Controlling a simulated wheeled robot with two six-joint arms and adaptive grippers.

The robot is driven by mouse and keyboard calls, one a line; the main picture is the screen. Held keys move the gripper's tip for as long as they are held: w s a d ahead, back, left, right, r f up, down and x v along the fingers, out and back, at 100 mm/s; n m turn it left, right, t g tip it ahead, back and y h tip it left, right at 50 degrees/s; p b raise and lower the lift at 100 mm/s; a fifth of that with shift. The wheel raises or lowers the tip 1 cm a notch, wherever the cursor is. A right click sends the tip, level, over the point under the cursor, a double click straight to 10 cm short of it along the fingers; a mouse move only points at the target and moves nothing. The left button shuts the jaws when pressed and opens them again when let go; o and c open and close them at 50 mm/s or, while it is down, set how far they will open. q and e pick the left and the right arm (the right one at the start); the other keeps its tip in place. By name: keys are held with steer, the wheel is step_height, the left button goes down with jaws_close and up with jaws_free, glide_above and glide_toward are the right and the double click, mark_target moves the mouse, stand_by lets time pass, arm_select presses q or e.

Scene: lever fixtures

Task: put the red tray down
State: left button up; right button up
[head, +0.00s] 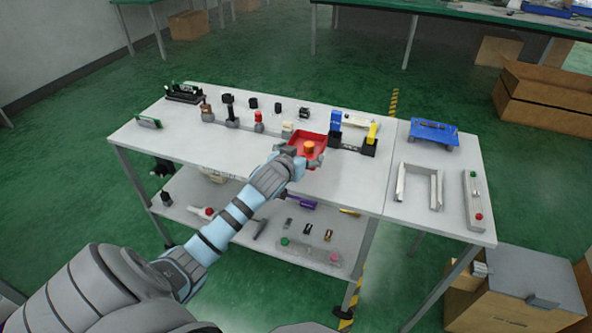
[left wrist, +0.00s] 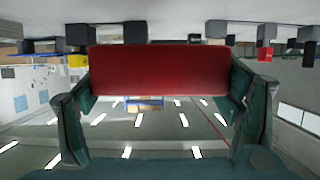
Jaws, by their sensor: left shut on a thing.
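The red tray (head: 304,136) is a shallow open box over the middle of the white table, with an orange round thing (head: 309,147) in it. My left gripper (head: 296,159) is shut on the tray's near side. In the left wrist view the red tray (left wrist: 160,70) spans the space between the two dark fingers (left wrist: 162,85), one at each end. I cannot tell from these views whether the tray's underside touches the table. My right gripper is not in view.
Black, blue and yellow lever fixtures (head: 370,138) stand just right of the tray. Several small fixtures line the table's back edge. A blue tray (head: 434,133) and a grey U-shaped frame (head: 418,188) are on the right section.

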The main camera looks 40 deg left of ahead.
arm_select(q)
step_height(320, 180, down, 7)
steer(key=shift+r+b, duration=0.2)
steer(key=shift+b, duration=0.55)
steer(key=shift+f, duration=0.1)
steer(key=o, duration=1.1)
